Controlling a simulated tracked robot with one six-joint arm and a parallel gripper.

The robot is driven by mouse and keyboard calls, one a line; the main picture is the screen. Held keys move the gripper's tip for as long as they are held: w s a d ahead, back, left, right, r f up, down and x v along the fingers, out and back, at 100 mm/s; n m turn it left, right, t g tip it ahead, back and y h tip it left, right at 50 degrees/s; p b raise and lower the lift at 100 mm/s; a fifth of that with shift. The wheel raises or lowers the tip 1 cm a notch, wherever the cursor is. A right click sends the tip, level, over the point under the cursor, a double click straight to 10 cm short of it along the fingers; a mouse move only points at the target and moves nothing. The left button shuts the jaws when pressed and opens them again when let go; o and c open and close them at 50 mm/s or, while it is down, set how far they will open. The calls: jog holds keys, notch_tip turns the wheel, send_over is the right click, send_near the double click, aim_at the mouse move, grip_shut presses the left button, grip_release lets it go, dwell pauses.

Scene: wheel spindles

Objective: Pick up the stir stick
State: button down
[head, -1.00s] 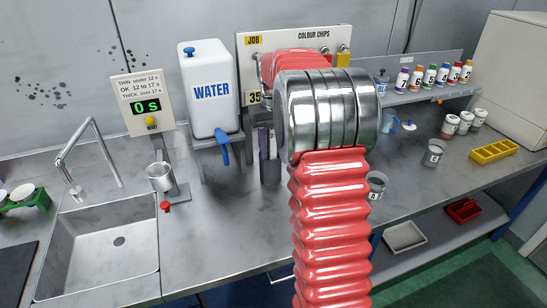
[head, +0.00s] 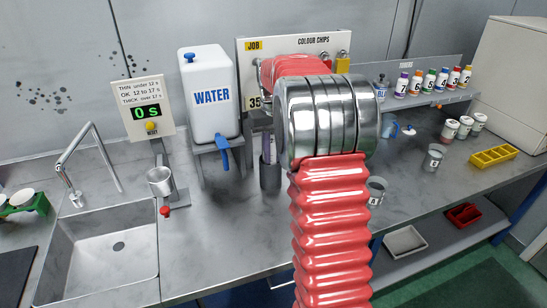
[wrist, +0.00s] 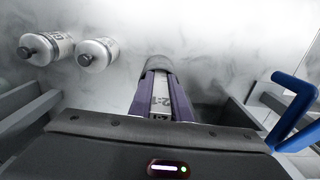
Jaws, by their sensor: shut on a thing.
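The stir stick (wrist: 160,96) is a pale strip with dark printed marks, seen in the wrist view. My gripper (wrist: 161,88) is shut on it, with one purple finger on each side. The far end of the stick runs toward a dark round holder (wrist: 158,63); I cannot tell how deep it sits. In the head view the purple fingers of my gripper (head: 268,148) point down at the dark holder (head: 270,177), and my arm hides most of the gripper. The stick is hardly visible there.
The water tank (head: 210,95) with its blue tap (head: 223,155) stands close left of the holder. The blue handle shows at right in the wrist view (wrist: 295,105). A metal cup (head: 160,181) is further left. The colour chips board (head: 300,45) is behind.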

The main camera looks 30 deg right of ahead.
aim_at(272, 133)
notch_tip(272, 133, up, 12)
jog(key=shift+r, duration=0.1)
jog(key=s+a, duration=1)
jog(key=a, duration=0.4)
jog(key=shift+s+a, duration=0.3)
dwell(0.3)
dwell(0.7)
